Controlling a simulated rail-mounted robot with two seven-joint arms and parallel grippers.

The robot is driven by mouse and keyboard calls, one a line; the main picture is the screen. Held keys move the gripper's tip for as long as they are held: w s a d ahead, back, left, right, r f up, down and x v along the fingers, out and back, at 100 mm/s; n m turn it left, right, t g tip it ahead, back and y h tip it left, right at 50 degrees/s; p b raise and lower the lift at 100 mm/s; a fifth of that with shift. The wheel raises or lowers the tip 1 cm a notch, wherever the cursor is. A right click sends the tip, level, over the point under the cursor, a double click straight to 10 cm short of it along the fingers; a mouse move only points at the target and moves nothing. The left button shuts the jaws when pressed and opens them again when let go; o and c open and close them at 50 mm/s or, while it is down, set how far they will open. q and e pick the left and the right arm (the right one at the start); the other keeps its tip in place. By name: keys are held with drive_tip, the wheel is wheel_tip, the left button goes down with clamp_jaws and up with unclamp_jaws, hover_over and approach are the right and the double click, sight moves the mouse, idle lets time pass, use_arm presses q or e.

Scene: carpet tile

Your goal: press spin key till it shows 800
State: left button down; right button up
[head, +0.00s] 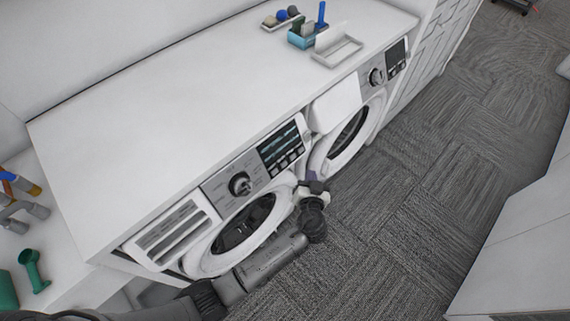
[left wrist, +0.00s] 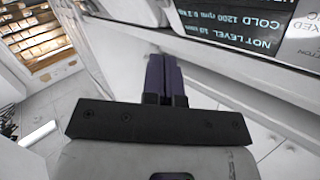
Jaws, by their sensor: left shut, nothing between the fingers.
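The nearer front-loading washer (head: 215,262) has a control panel with a round dial (head: 240,184) and a dark display (head: 280,147). A row of keys (head: 289,162) runs along the display's lower edge; their labels are too small to read. My left gripper (head: 313,180) is below and right of the display, in front of the machine. Its dark purple fingers (left wrist: 166,75) are shut and empty, apart from the keys as far as I can tell. My right gripper is out of view.
A second machine (head: 347,142) stands to the right, its round door close to my left gripper. The white countertop (head: 170,125) above holds a blue caddy (head: 301,40) and a white tray (head: 337,52). Carpet floor (head: 425,190) in front is clear.

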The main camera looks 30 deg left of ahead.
sight(284, 164)
use_arm(q)
drive_tip(key=w+a+f+b, duration=0.1)
drive_tip(key=w+a+f, duration=0.1)
drive_tip(key=a+f, duration=0.2)
drive_tip(key=a, duration=0.3)
drive_tip(key=shift+w+a, duration=0.2)
drive_tip(key=shift+w, duration=0.1)
idle(0.4)
idle(0.9)
idle(0.9)
drive_tip(key=shift+f+b, duration=0.1)
drive_tip(key=shift+b, duration=0.25)
